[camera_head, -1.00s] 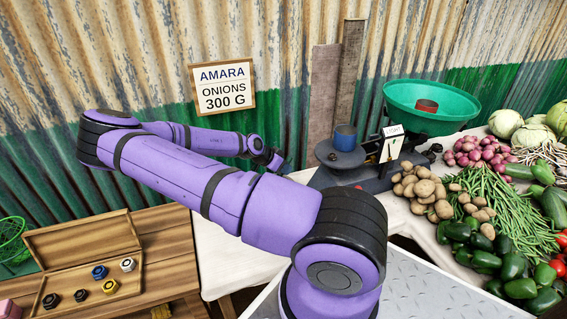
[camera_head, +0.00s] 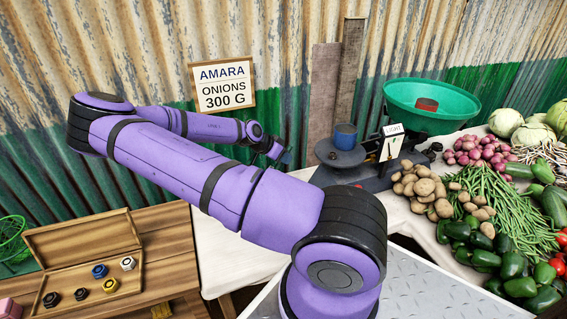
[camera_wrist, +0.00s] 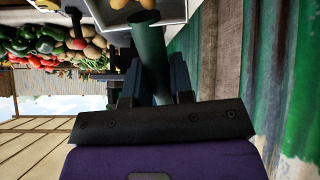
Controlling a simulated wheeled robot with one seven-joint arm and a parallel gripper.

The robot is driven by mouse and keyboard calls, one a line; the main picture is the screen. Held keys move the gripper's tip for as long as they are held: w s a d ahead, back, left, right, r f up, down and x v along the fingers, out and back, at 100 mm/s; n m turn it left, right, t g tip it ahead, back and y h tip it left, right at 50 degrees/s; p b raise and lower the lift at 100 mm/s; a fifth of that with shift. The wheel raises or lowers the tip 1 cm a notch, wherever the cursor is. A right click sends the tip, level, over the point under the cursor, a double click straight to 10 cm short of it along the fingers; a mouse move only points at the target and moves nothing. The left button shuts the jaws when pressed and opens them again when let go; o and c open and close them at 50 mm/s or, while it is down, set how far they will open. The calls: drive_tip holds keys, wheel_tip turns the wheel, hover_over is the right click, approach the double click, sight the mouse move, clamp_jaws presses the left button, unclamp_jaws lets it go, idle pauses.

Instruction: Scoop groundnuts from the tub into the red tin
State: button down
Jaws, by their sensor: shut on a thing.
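My gripper (camera_wrist: 154,88) is shut on a green cylindrical handle (camera_wrist: 150,48) in the wrist view. The far end of the handle reaches a pale, straight-edged thing with round tan pieces (camera_wrist: 138,3) at the picture's top edge; I cannot tell what they are. In the head view my gripper is small and partly hidden behind the wrist, left of the balance. A small reddish tin (camera_head: 427,105) stands in the green pan (camera_head: 405,92) on the balance's right. I cannot make out a tub or groundnuts.
A blue cup-shaped thing (camera_head: 345,137) sits on the balance's dark left plate (camera_head: 335,158). Potatoes (camera_head: 425,190), onions (camera_head: 475,151) and green vegetables crowd the right. An open wooden box (camera_head: 85,255) of weights is at lower left. A corrugated wall (camera_head: 300,45) stands close behind.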

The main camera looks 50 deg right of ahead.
sight(290, 147)
drive_tip(key=shift+r, duration=3.05)
drive_tip(key=y, duration=0.2)
drive_tip(key=r+t+y, duration=0.1)
drive_tip(key=y, duration=0.1)
drive_tip(key=shift+d+r+n+y, duration=0.1)
drive_tip(key=shift+n+y, duration=0.2)
drive_tip(key=shift+y, duration=0.1)
drive_tip(key=shift+r+t+y, duration=0.15)
drive_tip(key=shift+r+y, duration=0.05)
drive_tip(key=shift+y, duration=0.7)
drive_tip(key=shift+r+t+y, duration=0.15)
drive_tip(key=shift+r+y, duration=0.05)
drive_tip(key=shift+y, duration=0.7)
